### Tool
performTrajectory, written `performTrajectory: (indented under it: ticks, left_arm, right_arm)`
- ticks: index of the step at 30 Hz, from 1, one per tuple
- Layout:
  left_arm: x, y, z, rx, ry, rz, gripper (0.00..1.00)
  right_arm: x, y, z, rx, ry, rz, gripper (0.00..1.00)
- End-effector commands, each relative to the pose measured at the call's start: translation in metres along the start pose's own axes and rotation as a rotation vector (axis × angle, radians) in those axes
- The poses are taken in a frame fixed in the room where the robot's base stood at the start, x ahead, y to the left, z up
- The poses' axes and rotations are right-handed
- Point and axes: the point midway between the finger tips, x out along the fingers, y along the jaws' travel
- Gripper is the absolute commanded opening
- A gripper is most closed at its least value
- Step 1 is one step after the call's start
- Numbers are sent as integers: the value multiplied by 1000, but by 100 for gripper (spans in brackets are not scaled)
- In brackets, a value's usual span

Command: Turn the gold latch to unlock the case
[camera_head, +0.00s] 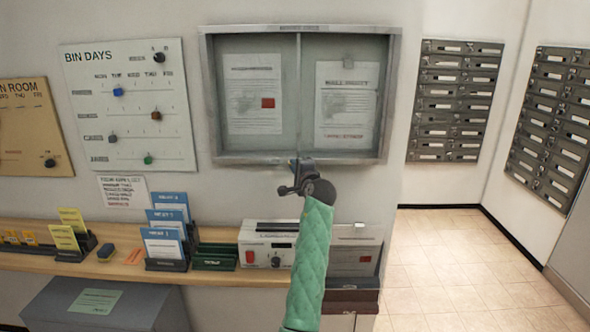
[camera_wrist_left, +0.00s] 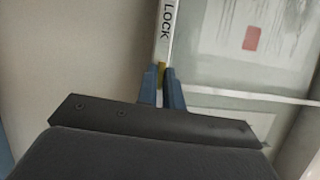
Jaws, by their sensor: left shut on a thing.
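The wall case (camera_head: 391,95) has a grey metal frame and two glass panes, with paper notices behind them. My left gripper (camera_head: 293,163) is at the middle of the case's bottom edge. In the left wrist view, its blue fingers (camera_wrist_left: 161,84) are shut on the small gold latch (camera_wrist_left: 161,70). The latch sits on the frame just below the word LOCK, and its lower part is hidden between the fingers. In the head view I cannot make out the latch behind the gripper. My right gripper is not in view.
A wooden shelf (camera_head: 215,277) runs below the case, holding blue leaflets (camera_head: 162,243), a white box with a red button (camera_head: 262,235) and other small items. A BIN DAYS board (camera_head: 130,105) hangs to the left. Mailboxes (camera_head: 455,100) and open tiled floor (camera_head: 455,250) are on the right.

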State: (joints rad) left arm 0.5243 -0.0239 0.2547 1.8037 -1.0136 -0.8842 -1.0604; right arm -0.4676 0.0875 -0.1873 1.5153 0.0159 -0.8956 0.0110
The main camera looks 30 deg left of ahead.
Motion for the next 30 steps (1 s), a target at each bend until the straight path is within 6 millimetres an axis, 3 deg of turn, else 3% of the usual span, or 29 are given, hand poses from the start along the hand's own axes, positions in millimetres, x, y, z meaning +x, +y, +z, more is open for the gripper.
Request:
performTrajectory:
  ticks: [22,24,26,30]
  left_arm:
    - [0,1,0,-79,-1,35,0]
    - [0,1,0,-79,-1,35,20]
    - [0,1,0,-79,-1,35,30]
    - [0,0,0,-79,0,34,30]
  right_arm:
    - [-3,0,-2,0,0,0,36]
    - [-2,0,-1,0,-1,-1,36]
    - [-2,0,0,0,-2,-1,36]
    - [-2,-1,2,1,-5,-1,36]
